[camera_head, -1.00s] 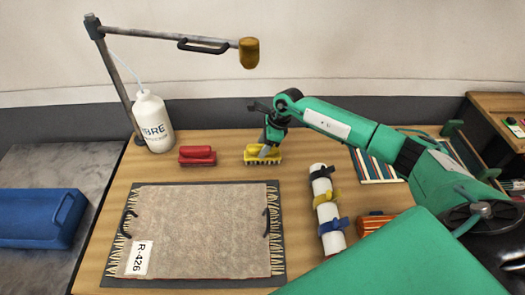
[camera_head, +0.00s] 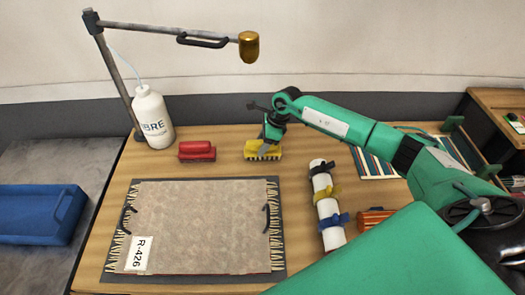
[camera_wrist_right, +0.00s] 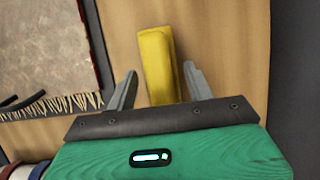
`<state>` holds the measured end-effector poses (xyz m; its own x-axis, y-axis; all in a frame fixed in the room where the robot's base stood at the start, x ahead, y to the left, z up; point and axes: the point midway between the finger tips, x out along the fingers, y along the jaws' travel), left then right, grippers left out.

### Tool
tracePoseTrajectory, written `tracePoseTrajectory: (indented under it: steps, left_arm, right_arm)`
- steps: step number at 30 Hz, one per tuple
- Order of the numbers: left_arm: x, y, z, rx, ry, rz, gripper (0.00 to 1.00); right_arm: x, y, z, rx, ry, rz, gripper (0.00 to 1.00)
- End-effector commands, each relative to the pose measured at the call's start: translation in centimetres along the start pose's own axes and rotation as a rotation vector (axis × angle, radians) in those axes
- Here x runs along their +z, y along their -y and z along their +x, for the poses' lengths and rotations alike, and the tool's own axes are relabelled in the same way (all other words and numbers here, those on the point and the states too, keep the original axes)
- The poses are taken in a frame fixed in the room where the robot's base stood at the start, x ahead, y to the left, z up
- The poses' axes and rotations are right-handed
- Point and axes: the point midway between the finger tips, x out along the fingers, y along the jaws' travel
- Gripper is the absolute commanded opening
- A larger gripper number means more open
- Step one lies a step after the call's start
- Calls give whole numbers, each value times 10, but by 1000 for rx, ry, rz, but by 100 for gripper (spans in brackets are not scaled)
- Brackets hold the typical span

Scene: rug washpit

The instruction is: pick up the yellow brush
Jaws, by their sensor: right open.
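The yellow brush (camera_head: 262,152) lies on the wooden table near its back edge, right of a red brush. My right gripper (camera_head: 265,145) is over it, with the fingers pointing down at it. In the right wrist view the yellow brush (camera_wrist_right: 158,62) shows between the two spread fingers of my right gripper (camera_wrist_right: 160,88). There is a gap between each finger and the brush. The gripper is open and holds nothing. My left gripper is out of view.
The red brush (camera_head: 197,151) and a white bottle (camera_head: 152,118) stand to the left. A rug piece labelled R-426 (camera_head: 200,220) lies in front on a dark mat. A white roll with straps (camera_head: 327,205) lies at right. A lamp-like arm (camera_head: 175,35) reaches over the back.

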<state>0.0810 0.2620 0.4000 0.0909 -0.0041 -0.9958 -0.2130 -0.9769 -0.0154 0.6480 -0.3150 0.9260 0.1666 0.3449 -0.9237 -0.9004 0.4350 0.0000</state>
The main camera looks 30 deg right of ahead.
Motion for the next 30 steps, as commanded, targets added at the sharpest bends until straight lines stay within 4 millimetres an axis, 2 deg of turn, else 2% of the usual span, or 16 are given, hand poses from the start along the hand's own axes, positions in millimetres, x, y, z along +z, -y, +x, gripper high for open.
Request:
tracePoseTrajectory:
  steps: [11,19,26,30]
  left_arm:
    - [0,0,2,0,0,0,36]
    - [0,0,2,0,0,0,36]
    - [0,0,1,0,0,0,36]
    - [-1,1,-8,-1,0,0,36]
  right_arm:
    - [0,0,1,0,0,0,53]
    - [0,0,1,0,0,0,1]
    - [0,0,0,0,0,0,1]
    - [2,0,-6,0,0,0,1]
